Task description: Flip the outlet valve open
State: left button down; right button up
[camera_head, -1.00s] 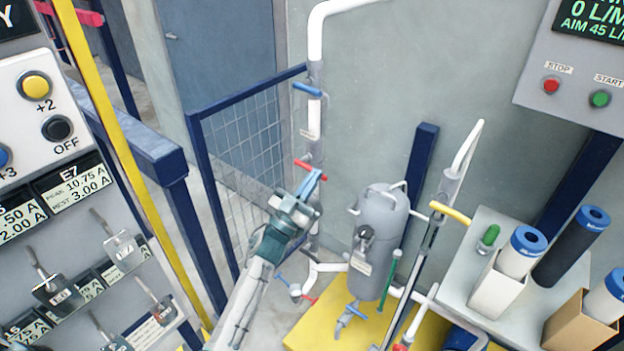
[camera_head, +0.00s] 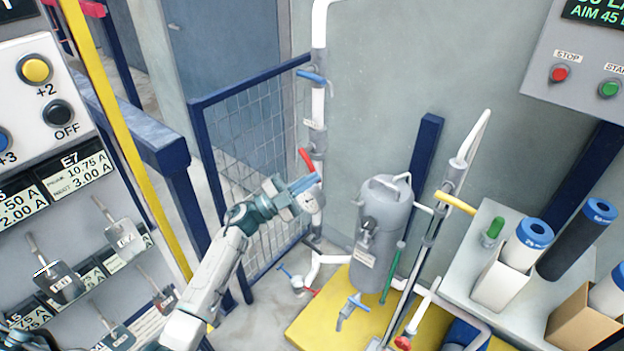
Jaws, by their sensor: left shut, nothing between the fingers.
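My left gripper (camera_head: 304,184) is shut and empty, with its blue fingertips beside the left white pipe (camera_head: 318,105), just below a red lever (camera_head: 306,159). The red lever stands steeply tilted on that pipe. Higher on the same pipe is a blue lever (camera_head: 311,75), close to level. A yellow lever (camera_head: 455,203) is on the right pipe, and a green handle (camera_head: 393,268) is beside the grey tank (camera_head: 382,225). I cannot read which valve is labelled outlet.
A blue mesh fence (camera_head: 250,135) stands behind my left arm. At the left is a panel (camera_head: 45,105) with switches. The yellow base (camera_head: 320,318) carries the tank. At the right are a shelf (camera_head: 482,258) with cylinders and a control box (camera_head: 585,60) with red and green buttons.

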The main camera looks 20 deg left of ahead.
pick_arm(q)
jog(key=a+m+g, duration=0.1)
jog(key=m, duration=0.1)
jog(key=w+a+f+m+g+y, duration=0.1)
jog(key=m+g, duration=0.1)
jog(key=m, duration=0.1)
jog(key=a+m+g+y, duration=0.1)
jog(key=m, duration=0.2)
jog(key=shift+w+a+f+g, duration=0.2)
jog(key=shift+a+f+g, duration=0.1)
jog(key=shift+a+f, duration=0.1)
pick_arm(e)
jog(key=shift+s+a+f, duration=0.15)
jog(key=shift+a, duration=0.15)
jog(key=shift+d, duration=0.2)
